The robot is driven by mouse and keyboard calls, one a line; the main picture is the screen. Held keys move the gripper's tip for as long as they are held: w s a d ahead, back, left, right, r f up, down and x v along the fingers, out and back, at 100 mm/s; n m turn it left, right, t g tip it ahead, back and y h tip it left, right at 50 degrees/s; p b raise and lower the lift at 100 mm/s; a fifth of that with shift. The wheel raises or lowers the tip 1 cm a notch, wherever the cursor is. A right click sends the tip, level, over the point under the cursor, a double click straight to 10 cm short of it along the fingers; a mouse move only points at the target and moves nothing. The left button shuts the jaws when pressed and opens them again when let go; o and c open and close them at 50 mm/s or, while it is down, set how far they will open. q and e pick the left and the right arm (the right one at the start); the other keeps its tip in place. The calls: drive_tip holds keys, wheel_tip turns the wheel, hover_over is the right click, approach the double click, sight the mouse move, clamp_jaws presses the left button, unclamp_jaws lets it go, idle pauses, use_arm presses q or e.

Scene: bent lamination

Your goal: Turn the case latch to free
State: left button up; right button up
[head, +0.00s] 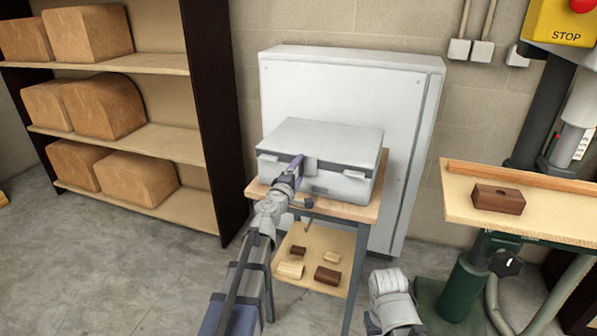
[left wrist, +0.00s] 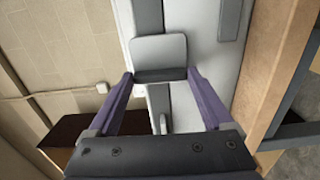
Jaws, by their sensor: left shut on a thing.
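The grey case (head: 320,145) lies flat with its lid down on a small wood-topped stand (head: 352,211). My left gripper (head: 298,165) reaches the front face of the case, left of its middle. In the left wrist view, the case latch (left wrist: 160,50) is a light grey rounded plate with a darker lower edge. It lies between the two purple fingers of my left gripper (left wrist: 160,78), which is shut on it. The gripper hides part of the latch in the head view. My right gripper is out of view.
A grey cabinet (head: 420,130) stands close behind the case. The stand's lower shelf (head: 325,245) holds several small wooden blocks. A shelf unit (head: 215,120) stands at left.

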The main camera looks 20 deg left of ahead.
use_arm(q)
drive_tip(key=o, duration=1.1)
drive_tip(key=shift+o, duration=0.2)
drive_tip(key=s, duration=0.7)
drive_tip(key=shift+s+a, duration=0.25)
drive_tip(key=shift+s, duration=0.15)
